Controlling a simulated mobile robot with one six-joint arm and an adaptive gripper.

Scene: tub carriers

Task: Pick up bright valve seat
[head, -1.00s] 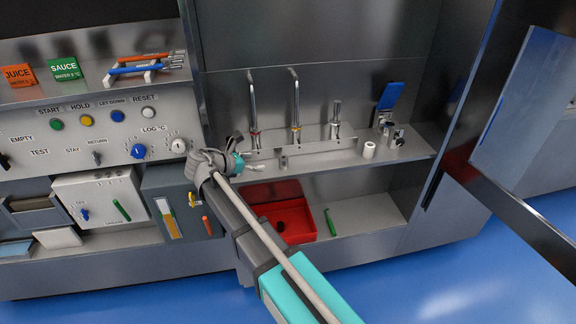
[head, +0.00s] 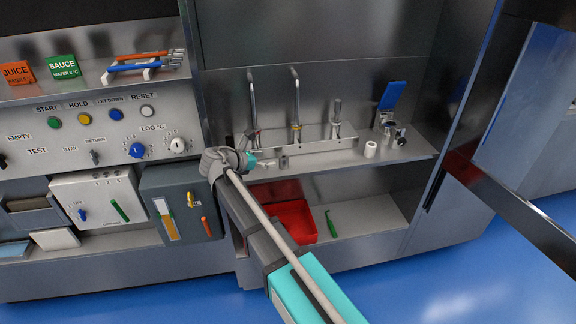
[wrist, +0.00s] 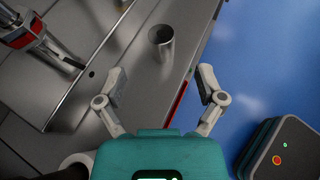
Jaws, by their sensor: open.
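A short shiny metal tube with an open top (wrist: 162,40), which looks like the bright valve seat, stands upright on the steel shelf close to its front edge. In the head view it is a small grey cylinder (head: 284,162) just right of my gripper (head: 267,162). In the wrist view my gripper (wrist: 163,84) is open and empty, its two fingers spread wide. The tube lies ahead of the fingertips, roughly centred between them and apart from both.
Tall taps (head: 295,105) rise from a bracket behind. A white cylinder (head: 370,150), small metal fittings (head: 400,137) and a blue-handled part (head: 391,96) stand farther right on the shelf. A red tray (head: 302,222) and a green tool (head: 330,224) are below.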

